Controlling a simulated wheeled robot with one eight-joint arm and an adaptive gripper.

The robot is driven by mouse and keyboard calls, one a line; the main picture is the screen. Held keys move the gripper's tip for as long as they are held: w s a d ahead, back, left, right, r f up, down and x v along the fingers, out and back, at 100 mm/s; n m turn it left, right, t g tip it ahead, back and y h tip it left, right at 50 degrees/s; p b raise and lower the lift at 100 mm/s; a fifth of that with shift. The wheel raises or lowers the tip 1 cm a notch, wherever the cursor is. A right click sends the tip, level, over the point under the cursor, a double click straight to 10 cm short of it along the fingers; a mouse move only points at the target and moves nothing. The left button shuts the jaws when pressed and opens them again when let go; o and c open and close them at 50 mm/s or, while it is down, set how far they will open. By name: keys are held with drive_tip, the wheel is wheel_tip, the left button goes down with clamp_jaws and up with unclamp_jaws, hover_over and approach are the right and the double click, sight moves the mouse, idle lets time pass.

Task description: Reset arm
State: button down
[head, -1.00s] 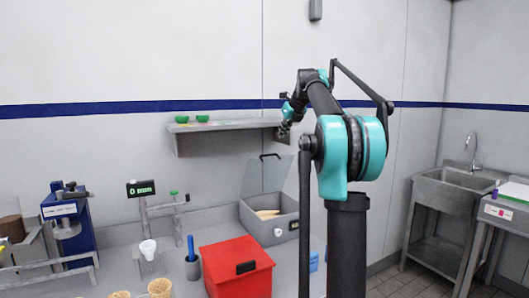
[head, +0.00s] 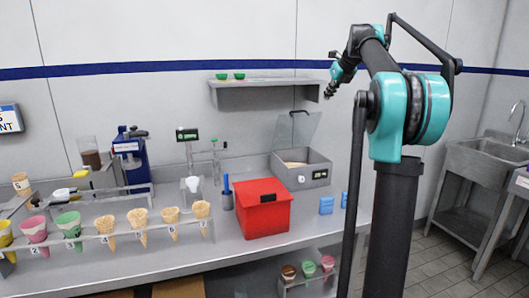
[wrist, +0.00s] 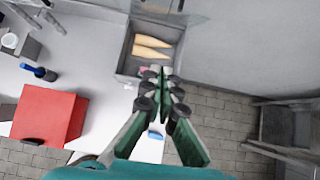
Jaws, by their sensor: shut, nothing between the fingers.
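My gripper (head: 330,92) hangs at the end of my raised, folded arm in the head view, in front of the wall and near the right end of the wall shelf. In the wrist view my gripper (wrist: 163,78) has its dark finger pads together and nothing between them. It points down from above, over the near edge of a grey bin (wrist: 128,62) holding cone-shaped pieces. The gripper is apart from everything on the counter.
The counter (head: 190,256) bears a red box (head: 265,222), the grey lidded bin (head: 318,178) and a rack of several cones (head: 107,224). The wall shelf (head: 265,92) holds two green cups. A sink (head: 488,160) stands at right, with open tiled floor before it.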

drive_tip(key=s+a+f+n+g+h, duration=0.1)
drive_tip(key=s+a+f+n, duration=0.2)
drive_tip(key=s+f+n, duration=0.75)
drive_tip(key=s+a+f+n+g, duration=0.1)
drive_tip(key=s+a+f+n, duration=0.2)
drive_tip(key=s+f+n, duration=0.75)
drive_tip(key=s+f+n+g+h, duration=0.1)
drive_tip(key=s+f+n, duration=1)
drive_tip(key=s+f, duration=1.4)
wheel_tip(320, 180, down, 2)
drive_tip(key=shift+s+a+f+g+h, duration=0.1)
drive_tip(key=shift+s+a+g+h, duration=0.15)
drive_tip(key=shift+a+g, duration=0.2)
